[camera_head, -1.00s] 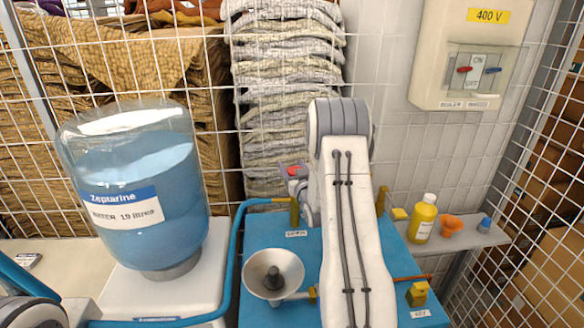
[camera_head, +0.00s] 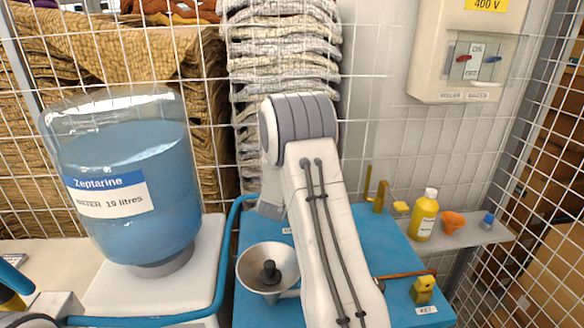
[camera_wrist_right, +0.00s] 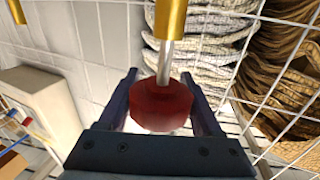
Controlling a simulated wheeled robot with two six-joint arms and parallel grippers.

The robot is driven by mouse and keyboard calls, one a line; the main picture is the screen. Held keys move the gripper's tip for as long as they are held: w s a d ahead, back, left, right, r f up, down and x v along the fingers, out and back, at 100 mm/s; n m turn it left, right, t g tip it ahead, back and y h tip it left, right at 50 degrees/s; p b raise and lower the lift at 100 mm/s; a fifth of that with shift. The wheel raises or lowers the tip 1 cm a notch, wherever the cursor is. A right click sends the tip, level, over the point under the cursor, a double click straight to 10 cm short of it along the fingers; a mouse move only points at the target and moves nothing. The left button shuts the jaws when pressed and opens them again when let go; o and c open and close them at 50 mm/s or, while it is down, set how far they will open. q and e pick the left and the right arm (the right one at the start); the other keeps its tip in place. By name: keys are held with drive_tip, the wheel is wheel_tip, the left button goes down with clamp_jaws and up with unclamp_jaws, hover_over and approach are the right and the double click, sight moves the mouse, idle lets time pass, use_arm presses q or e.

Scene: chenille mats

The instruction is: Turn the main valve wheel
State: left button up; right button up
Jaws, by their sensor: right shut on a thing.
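In the right wrist view a dark red valve wheel (camera_wrist_right: 162,104) sits on a metal stem (camera_wrist_right: 165,62) that runs to a brass body (camera_wrist_right: 171,18). My right gripper (camera_wrist_right: 160,88) is shut on the wheel, one dark finger on each side of it. In the head view my white right arm hides the wheel and this gripper. I cannot tell how far the wheel is turned. My left gripper does not show clearly in either view.
A blue bench (camera_head: 400,251) carries a funnel (camera_head: 252,261) and a brass valve (camera_head: 423,290). A large water bottle (camera_head: 130,222) stands left. A shelf (camera_head: 480,236) at right holds a yellow bottle (camera_head: 424,217). A switch box (camera_head: 440,75) and wire mesh close in the back.

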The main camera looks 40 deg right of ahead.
drive_tip(key=m+g+h, duration=0.1)
drive_tip(key=m+g, duration=0.1)
drive_tip(key=g, duration=0.1)
drive_tip(key=s+m+g+h, duration=0.1)
drive_tip(key=m+g, duration=0.1)
drive_tip(key=g, duration=0.2)
drive_tip(key=m+g+h+p, duration=0.1)
drive_tip(key=m+g+h, duration=0.1)
drive_tip(key=m+g, duration=0.1)
drive_tip(key=shift+s+d, duration=0.35)
drive_tip(key=m+g, duration=0.1)
drive_tip(key=g, duration=0.1)
drive_tip(key=m+g, duration=0.1)
drive_tip(key=g, duration=0.1)
drive_tip(key=shift+s+m+g, duration=0.3)
drive_tip(key=shift+s+m, duration=0.1)
drive_tip(key=shift+s+a+m+g+y, duration=0.1)
drive_tip(key=shift+s+m+g+y, duration=0.2)
drive_tip(key=shift+m+g, duration=0.5)
drive_tip(key=shift+s+m+g+y, duration=0.1)
drive_tip(key=shift+m+g+y, duration=0.35)
drive_tip(key=shift+g, duration=0.65)
drive_tip(key=shift+r+m+g, duration=0.1)
drive_tip(key=shift+m+g, duration=0.15)
drive_tip(key=shift+g, duration=0.05)
drive_tip(key=o, duration=1.4)
drive_tip(key=shift+c, duration=0.2)
drive_tip(key=shift+r, duration=0.1)
